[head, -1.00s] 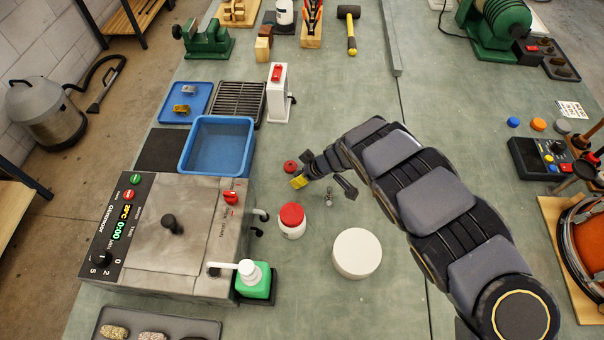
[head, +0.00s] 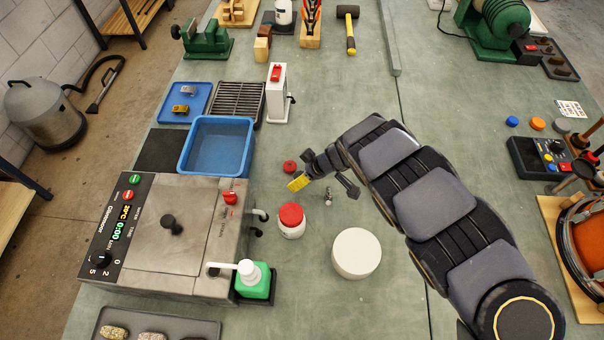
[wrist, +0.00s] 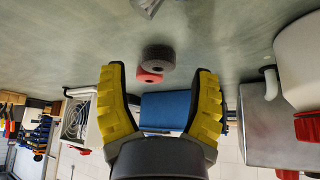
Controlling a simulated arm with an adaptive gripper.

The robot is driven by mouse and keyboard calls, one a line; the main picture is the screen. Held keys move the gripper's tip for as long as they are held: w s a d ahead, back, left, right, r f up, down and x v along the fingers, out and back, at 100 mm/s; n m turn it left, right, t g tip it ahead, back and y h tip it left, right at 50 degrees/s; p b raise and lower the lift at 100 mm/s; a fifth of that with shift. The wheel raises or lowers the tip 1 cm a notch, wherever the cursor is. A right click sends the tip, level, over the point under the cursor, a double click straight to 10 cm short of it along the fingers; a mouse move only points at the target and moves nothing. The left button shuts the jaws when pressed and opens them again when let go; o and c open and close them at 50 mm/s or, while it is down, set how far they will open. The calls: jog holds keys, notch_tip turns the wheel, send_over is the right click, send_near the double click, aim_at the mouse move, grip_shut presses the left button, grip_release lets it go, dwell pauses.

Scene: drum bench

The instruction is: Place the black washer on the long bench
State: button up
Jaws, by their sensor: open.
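A dark grey to black washer (wrist: 158,58) lies on the green bench top, ahead of and between my fingertips in the wrist view. It looks apart from both fingers. In the head view I cannot make it out, and my gripper may hide it. My gripper (head: 325,187) is open and empty, low over the bench, with its yellow finger pads spread; it also shows in the wrist view (wrist: 160,74). The long bench (head: 330,100) is the green surface beneath.
A red ring (head: 290,166) lies just beyond the black washer. The blue tub (head: 216,146) and steel cleaner (head: 168,232) are to the left.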

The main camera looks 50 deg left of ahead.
jog(key=v, duration=1.1)
